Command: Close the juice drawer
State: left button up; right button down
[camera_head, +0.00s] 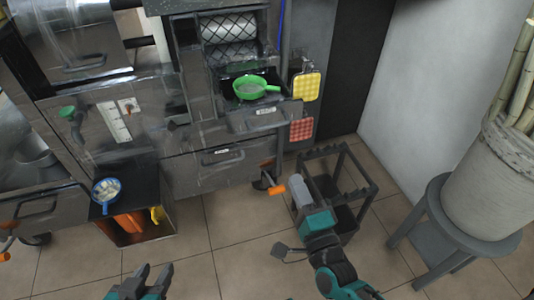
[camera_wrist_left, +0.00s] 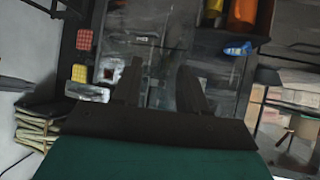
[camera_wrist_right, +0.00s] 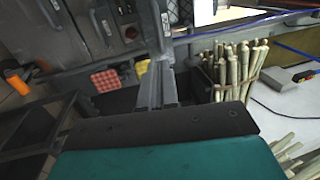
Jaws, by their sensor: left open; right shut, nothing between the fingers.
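The juice drawer (camera_head: 256,120) juts out from the press below the roller and mesh in the head view. Its metal front carries a small white label, and a green strainer (camera_head: 250,88) sits in its top. A lower drawer front (camera_head: 215,168) with a handle is beneath it. My left gripper (camera_head: 142,280) is open and empty at the bottom of the head view, well away from the juice drawer; its spread fingers also show in the left wrist view (camera_wrist_left: 160,68). My right gripper (camera_head: 298,182) is shut and empty, below and right of the drawer; it also shows in the right wrist view (camera_wrist_right: 166,75).
A dark rack (camera_head: 350,175) stands beside my right gripper. A stool (camera_head: 425,215) with a pot of cane (camera_head: 490,175) is at the right. Yellow (camera_head: 307,86) and red (camera_head: 302,129) cloths hang right of the drawer.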

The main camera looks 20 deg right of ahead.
aim_at(273, 127)
jog(key=w, duration=0.4)
jog(key=w+r+b, duration=0.1)
jog(key=w, duration=0.3)
jog(key=w+r+b, duration=0.1)
jog(key=w, duration=0.4)
jog(key=shift+a+r, duration=0.15)
jog(key=shift+a, duration=0.1)
pick_arm(q)
jog(key=shift+w+d+f, duration=0.35)
jog(key=shift+d+f, duration=0.1)
pick_arm(e)
jog(key=shift+w+r, duration=0.1)
jog(key=shift+w, duration=0.25)
